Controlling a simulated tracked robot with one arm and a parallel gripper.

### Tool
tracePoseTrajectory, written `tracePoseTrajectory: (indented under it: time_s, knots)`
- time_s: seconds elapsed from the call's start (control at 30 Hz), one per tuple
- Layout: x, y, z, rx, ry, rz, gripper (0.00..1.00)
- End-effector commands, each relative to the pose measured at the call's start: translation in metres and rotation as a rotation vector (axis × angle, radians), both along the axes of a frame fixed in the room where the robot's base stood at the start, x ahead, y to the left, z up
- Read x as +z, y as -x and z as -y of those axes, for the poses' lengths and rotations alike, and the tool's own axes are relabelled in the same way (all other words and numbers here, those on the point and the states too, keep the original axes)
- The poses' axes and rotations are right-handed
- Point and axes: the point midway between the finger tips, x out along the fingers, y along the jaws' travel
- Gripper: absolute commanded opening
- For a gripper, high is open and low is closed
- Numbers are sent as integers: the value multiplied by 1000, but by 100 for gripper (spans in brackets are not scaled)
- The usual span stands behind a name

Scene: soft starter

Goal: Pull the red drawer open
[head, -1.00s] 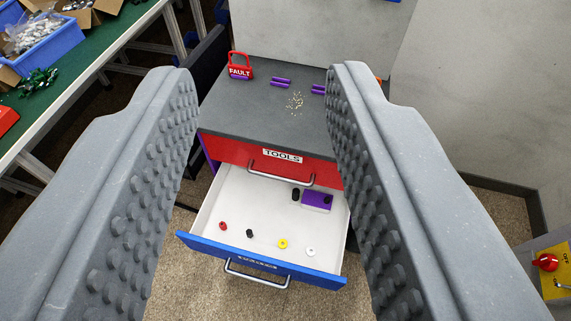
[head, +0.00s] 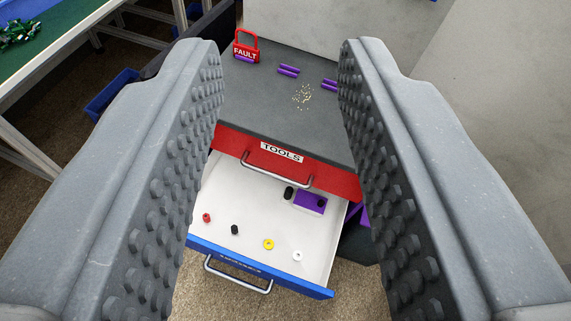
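The red drawer (head: 235,146) has a white TOOLS label and a grey metal bar handle (head: 275,170). It is shut, directly under the dark grey cabinet top. Below it, a blue-fronted drawer (head: 240,262) stands pulled out, showing its white inside. My gripper (head: 283,60) is open and empty. Its two grey studded fingers frame the cabinet on the left and right. The red drawer's handle shows between the fingers, farther away, and neither finger appears to touch it. The right end of the red drawer front is partly covered by the right finger.
The open blue drawer holds small red, black, yellow and white parts and a purple block (head: 310,202). A red FAULT padlock (head: 246,47), purple pieces (head: 288,71) and yellowish crumbs lie on the cabinet top (head: 275,110). A green-topped bench (head: 60,50) stands left; a grey wall is behind.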

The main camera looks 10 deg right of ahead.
Motion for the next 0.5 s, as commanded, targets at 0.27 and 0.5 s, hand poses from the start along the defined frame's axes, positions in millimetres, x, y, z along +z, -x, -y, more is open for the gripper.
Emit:
tracePoseTrajectory:
  time_s: [0.27,0.5]
  knots:
    - [-121,-107,-31,55,218,-26,32]
    - [-234,-170,-43,70,421,-44,32]
